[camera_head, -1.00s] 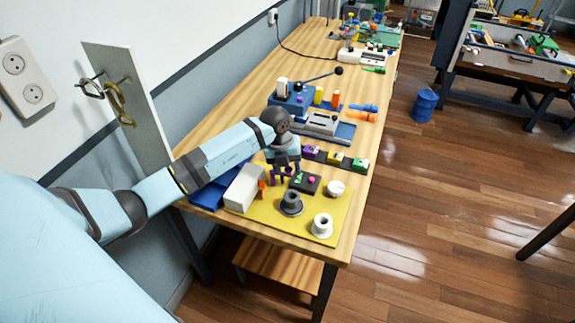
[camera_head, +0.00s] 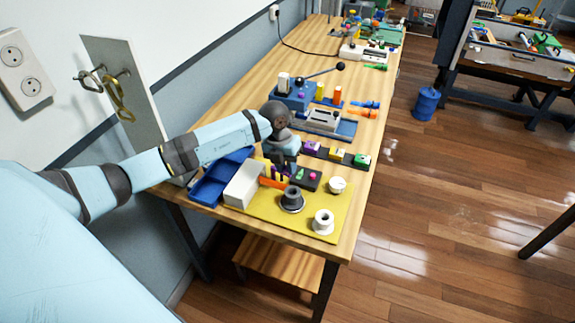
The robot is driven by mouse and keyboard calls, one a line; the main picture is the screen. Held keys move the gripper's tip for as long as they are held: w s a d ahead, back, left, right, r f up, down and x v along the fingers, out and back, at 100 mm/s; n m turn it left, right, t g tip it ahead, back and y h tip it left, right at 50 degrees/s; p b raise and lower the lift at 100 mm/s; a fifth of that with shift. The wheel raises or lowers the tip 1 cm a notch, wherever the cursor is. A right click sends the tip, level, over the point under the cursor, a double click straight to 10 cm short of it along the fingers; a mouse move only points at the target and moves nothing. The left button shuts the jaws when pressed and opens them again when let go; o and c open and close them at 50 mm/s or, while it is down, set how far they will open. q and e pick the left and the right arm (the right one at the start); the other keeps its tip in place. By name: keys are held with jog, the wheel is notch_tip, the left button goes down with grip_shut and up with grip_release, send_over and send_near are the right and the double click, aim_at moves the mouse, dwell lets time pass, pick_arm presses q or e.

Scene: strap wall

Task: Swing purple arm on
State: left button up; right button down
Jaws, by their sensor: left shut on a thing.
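My left gripper (camera_head: 282,169) is low over the far left part of the yellow board (camera_head: 316,225). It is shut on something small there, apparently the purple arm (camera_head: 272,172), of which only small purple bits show. The wrist and fingers hide most of it, so its exact angle cannot be told. An orange bar (camera_head: 271,183) lies just in front of the fingers, beside the white block (camera_head: 244,184). My right gripper is not in view.
A grey spool (camera_head: 291,199), a white spool (camera_head: 323,222) and a white knob (camera_head: 337,186) stand on the board. A dark block (camera_head: 307,179) is right of the gripper. A blue tray (camera_head: 206,190) lies left. A switch strip (camera_head: 335,154) lies behind.

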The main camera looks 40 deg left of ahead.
pick_arm(q)
jog(key=o, duration=0.9)
jog(key=shift+r, duration=0.1)
jog(key=a+r, duration=0.1)
jog(key=r, duration=0.3)
jog(key=r+b, duration=0.1)
jog(key=r, duration=0.4)
jog(key=a+r, duration=0.1)
jog(key=r, duration=0.3)
jog(key=shift+s+a+r, duration=0.2)
jog(key=shift+s+a, duration=0.15)
